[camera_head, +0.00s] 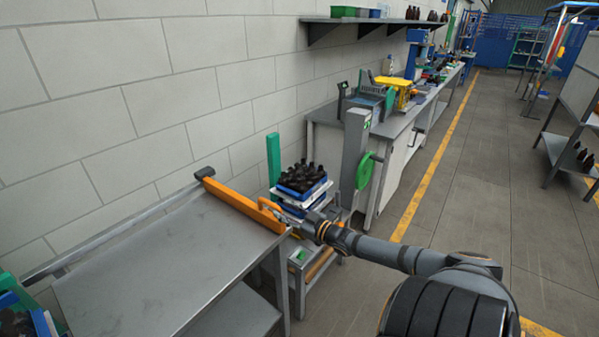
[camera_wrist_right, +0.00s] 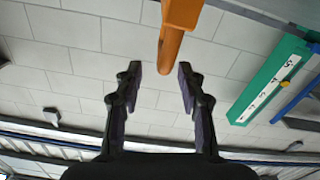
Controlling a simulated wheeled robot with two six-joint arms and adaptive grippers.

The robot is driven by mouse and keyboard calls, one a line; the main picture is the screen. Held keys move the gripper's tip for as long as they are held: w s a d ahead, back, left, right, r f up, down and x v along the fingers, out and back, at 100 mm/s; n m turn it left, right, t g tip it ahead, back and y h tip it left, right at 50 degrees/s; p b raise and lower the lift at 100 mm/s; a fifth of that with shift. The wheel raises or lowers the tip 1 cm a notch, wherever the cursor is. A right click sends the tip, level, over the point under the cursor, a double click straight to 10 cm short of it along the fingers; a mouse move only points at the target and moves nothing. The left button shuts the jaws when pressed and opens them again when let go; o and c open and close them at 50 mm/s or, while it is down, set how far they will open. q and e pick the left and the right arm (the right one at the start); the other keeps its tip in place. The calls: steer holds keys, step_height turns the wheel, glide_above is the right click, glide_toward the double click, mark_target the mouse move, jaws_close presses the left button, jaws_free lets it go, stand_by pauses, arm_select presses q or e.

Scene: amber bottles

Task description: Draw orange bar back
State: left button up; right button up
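The orange bar (camera_head: 240,203) lies along the far right edge of the grey metal table, running from a dark block at the wall to a handle-like end. My right gripper (camera_head: 287,219) is at that near end, its arm reaching in from the right. In the right wrist view the gripper (camera_wrist_right: 160,70) is open, with two dark fingers apart. My left gripper is not in view.
The metal table top (camera_head: 150,270) is bare. A blue crate of dark bottles (camera_head: 301,178) stands just beyond the bar, near a green post (camera_head: 273,158). A grey column with a green wheel (camera_head: 365,171) stands right of it. Open floor lies at the right.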

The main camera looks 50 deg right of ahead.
steer(key=shift+s+d, duration=0.15)
steer(key=shift+s, duration=1.3)
steer(key=shift+s+d, duration=0.1)
steer(key=shift+s, duration=1.35)
steer(key=s+d+f+m+g+h, duration=0.1)
steer(key=s+d+f+g+h, duration=0.15)
steer(key=f, duration=0.45)
steer(key=s+d+f+m+g+h, duration=0.1)
steer(key=s+d+f, duration=0.3)
steer(key=f, duration=0.3)
steer(key=s+a+f+m+g+h, duration=0.1)
steer(key=s+f+g, duration=0.2)
steer(key=s+f, duration=0.45)
steer(key=s+a+f+g, duration=0.15)
steer(key=s+f, duration=0.35)
steer(key=f, duration=0.6)
steer(key=s+a+f+g, duration=0.3)
steer(key=s+a+f, duration=0.3)
steer(key=a, duration=0.2)
steer(key=s+a+f+g+y, duration=0.1)
steer(key=s+a+f+g, duration=0.2)
steer(key=s+a+f, duration=0.3)
steer(key=s+a+f+g+y, duration=0.1)
steer(key=s+a+f, duration=0.5)
steer(key=a, duration=0.6)
steer(key=shift+s+f+g, duration=0.3)
steer(key=shift+f+g, duration=0.1)
steer(key=shift+g, duration=0.5)
